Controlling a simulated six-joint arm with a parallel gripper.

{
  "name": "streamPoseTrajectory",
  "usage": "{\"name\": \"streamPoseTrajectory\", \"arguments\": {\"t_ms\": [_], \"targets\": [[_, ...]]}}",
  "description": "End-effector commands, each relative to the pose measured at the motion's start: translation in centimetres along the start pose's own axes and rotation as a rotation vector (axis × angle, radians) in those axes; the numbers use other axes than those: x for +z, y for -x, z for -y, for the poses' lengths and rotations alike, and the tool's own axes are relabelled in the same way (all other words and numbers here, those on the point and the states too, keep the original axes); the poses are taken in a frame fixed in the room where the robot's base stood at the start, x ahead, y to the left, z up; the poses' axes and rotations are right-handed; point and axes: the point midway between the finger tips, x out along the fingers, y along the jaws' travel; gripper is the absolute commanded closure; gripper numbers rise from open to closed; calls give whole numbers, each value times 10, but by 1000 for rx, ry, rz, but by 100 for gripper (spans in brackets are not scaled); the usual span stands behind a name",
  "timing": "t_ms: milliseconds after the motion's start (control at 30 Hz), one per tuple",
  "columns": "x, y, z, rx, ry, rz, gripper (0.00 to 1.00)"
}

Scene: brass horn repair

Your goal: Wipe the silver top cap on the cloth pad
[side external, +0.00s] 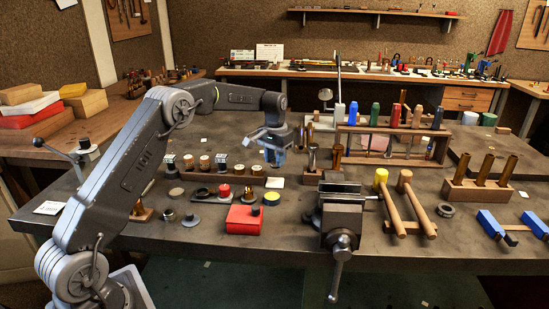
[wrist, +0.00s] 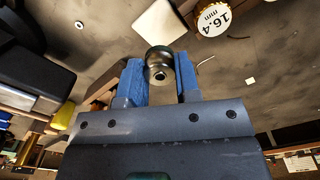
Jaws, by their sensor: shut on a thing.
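My gripper (side external: 274,158) hangs over the bench behind the middle, pointing down, with blue fingers. In the wrist view its fingers are shut on a small round silver top cap (wrist: 159,64), which shows a dark centre hole. In the side view the cap cannot be made out between the fingers. A small pale square (side external: 275,183), which looks like the cloth pad, lies on the bench below my gripper. In the wrist view a pale square (wrist: 160,24) shows just beyond the cap. I cannot tell whether the cap touches it.
A wooden block with several round parts (side external: 222,172) stands left of my gripper. A red box (side external: 244,219) lies in front, and a vise (side external: 341,212) stands front right.

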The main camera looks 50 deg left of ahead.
Motion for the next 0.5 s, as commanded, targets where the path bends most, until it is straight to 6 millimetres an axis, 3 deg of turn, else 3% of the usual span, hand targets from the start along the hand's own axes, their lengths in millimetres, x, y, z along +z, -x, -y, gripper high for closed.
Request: {"name": "streamPoseTrajectory", "arguments": {"t_ms": [500], "targets": [[1,-42,0,0,0,3,94]]}}
